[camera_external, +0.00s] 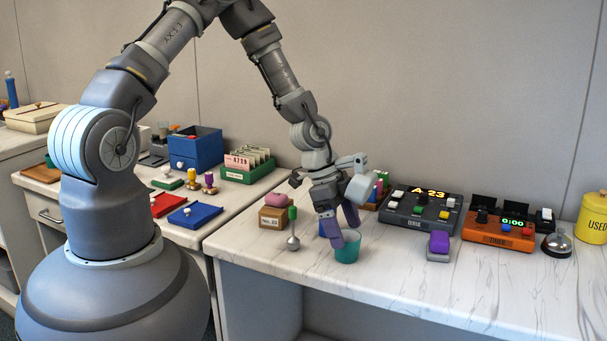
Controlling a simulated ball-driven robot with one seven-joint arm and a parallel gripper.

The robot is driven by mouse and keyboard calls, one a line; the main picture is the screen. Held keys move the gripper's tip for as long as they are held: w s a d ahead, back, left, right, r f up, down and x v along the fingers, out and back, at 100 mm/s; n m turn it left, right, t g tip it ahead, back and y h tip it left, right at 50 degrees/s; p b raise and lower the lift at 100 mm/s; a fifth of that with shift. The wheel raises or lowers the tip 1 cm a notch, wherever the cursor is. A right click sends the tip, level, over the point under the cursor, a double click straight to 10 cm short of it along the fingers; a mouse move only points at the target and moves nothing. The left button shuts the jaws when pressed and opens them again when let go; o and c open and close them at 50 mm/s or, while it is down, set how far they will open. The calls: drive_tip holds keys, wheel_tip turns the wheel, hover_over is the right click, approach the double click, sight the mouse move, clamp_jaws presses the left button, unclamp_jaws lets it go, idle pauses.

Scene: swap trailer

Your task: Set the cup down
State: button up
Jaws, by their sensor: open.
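A teal cup (347,248) is upright at the white marbled counter (440,290), near its front edge. My gripper (345,236) points down at the cup, with its purple fingers at the cup's rim. The fingers are apart. One finger is at the cup's left side and the other is above or behind its rim; I cannot tell whether either touches it. The cup's base appears to be on the counter.
A green-handled tool (293,230) stands left of the cup, before a cardboard box (273,217). A purple block (439,243), dark console (420,212), orange timer (498,234), bell (557,245) and yellow canister (592,220) stand right. The front right counter is clear.

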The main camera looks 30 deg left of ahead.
drive_tip(key=p+v, duration=0.2)
drive_tip(key=v, duration=0.5)
drive_tip(key=shift+r+p, duration=0.3)
drive_tip(key=shift+a, duration=0.15)
drive_tip(key=w+a+r+n+t+y, duration=0.1)
drive_tip(key=w+a+r+n+t, duration=0.25)
drive_tip(key=w+r, duration=0.5)
drive_tip(key=w+a+r+n+t+y, duration=0.15)
drive_tip(key=w+a+r, duration=0.25)
drive_tip(key=w+r, duration=0.4)
drive_tip(key=w+a+r+n+t, duration=0.1)
drive_tip(key=a+r+n+t, duration=0.15)
drive_tip(key=r, duration=0.75)
drive_tip(key=a+r+n+t, duration=0.2)
drive_tip(key=a+r+n, duration=0.1)
drive_tip(key=r, duration=0.7)
drive_tip(key=s+a+r+n+t, duration=0.2)
drive_tip(key=s+a+r, duration=0.1)
drive_tip(key=r, duration=0.7)
drive_tip(key=s+a+r+n+t+y, duration=0.1)
drive_tip(key=s+a+r+n+t, duration=0.1)
drive_tip(key=r, duration=0.8)
drive_tip(key=s+a+r+n+t+y, duration=0.1)
drive_tip(key=s+a+r+n+t, duration=0.1)
drive_tip(key=s+a+r, duration=0.4)
wheel_tip(320, 180, up, 5)
drive_tip(key=shift+s+r+n, duration=0.1)
drive_tip(key=shift+s+n, duration=0.65)
